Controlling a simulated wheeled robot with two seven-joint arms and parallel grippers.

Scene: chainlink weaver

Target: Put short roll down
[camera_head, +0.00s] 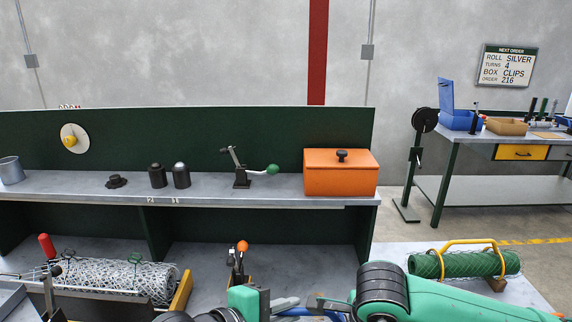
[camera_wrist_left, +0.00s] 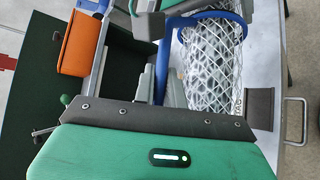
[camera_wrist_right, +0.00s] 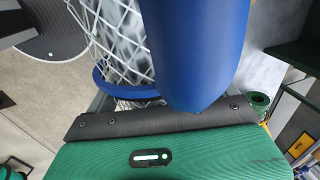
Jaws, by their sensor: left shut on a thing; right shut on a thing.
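A short silver mesh roll (camera_wrist_left: 212,55) with blue bands hangs in a blue carrier and shows in the left wrist view. In the right wrist view its mesh (camera_wrist_right: 112,45) sits beside a broad blue bar (camera_wrist_right: 195,50). My left gripper (camera_head: 285,303), at the bottom centre of the head view, is shut on the blue carrier. My right gripper (camera_head: 325,304) is also shut on the carrier, its fingers largely hidden behind the blue bar. In the head view only a sliver of blue shows; the roll is below the frame.
A longer silver mesh roll (camera_head: 115,277) lies on the lower bench at left. A green mesh roll (camera_head: 464,264) with a yellow handle rests on a surface at right. An orange box (camera_head: 340,177) stands on the raised shelf (camera_head: 240,189). Bare grey surface shows around the green roll.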

